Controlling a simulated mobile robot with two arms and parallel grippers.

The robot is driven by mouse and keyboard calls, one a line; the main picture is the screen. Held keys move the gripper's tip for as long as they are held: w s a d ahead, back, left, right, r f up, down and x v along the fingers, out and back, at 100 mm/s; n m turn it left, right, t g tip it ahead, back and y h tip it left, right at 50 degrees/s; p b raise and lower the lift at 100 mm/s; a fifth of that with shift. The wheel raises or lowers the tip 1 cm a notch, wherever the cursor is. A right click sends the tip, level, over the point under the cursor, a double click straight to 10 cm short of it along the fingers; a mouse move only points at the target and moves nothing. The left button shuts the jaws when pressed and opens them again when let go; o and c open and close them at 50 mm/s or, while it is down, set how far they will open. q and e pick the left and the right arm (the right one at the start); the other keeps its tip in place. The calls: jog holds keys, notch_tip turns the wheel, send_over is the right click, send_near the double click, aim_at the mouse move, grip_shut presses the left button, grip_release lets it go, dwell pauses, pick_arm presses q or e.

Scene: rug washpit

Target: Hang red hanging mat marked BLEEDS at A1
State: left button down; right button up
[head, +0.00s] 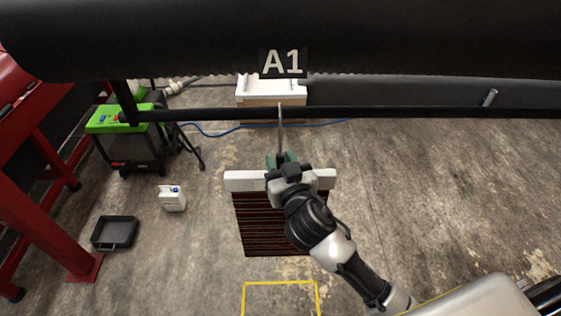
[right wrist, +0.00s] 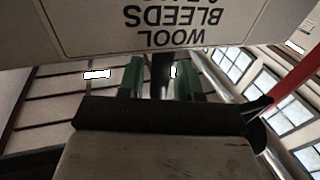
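The hanging mat, dark red with black stripes (head: 270,225), hangs below a white header bar (head: 245,181) in the head view. A thin grey hook stem (head: 281,128) rises from the header to the black rail (head: 215,114) under the A1 sign (head: 282,63). I cannot tell whether the hook is over the rail. My right gripper (head: 283,160) has its green fingers on either side of the dark stem, which also shows in the right wrist view (right wrist: 162,78). An upside-down label (right wrist: 160,22) there reads WOOL BLEEDS. My left gripper is not in view.
A large black roller (head: 400,40) spans the top. A white box (head: 270,88) is behind the rail. At left are a red frame (head: 50,220), green machine (head: 120,118), white jug (head: 172,200) and black tray (head: 115,233). A yellow outline (head: 280,283) marks the floor. Floor at right is clear.

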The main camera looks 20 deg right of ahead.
jog(key=shift+o, duration=1)
jog(key=shift+f, duration=0.15)
jog(key=shift+s, duration=0.2)
jog(key=s+b, duration=0.3)
jog(key=s, duration=0.7)
jog(key=shift+s+d+r, duration=0.15)
jog(key=shift+s+r, duration=0.05)
jog(key=shift+s, duration=0.05)
